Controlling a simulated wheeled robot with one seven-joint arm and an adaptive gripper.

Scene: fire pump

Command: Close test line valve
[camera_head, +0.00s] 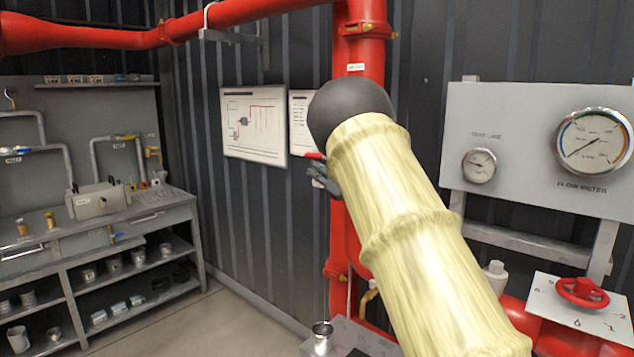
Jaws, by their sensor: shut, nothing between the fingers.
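A red handwheel (583,292) sits on a pale plate (560,306) with numbers around it at the lower right; it looks like the test line valve, but no name label is readable on it. A small gauge (479,165) marked as test line is on the grey panel above. My pale yellow arm rises across the middle, ending in a dark round joint. Dark parts of my gripper (325,180) show at the arm's left side, in front of the red vertical pipe, well left of the handwheel. It is shut and empty; most of it is hidden behind the arm.
A large flow meter (593,142) is on the grey panel (512,120). Red pipes (365,50) run along the dark wall. A workbench with shelves (120,225) stands at left. A metal cup (322,335) is on a grey surface at bottom centre. The floor between is clear.

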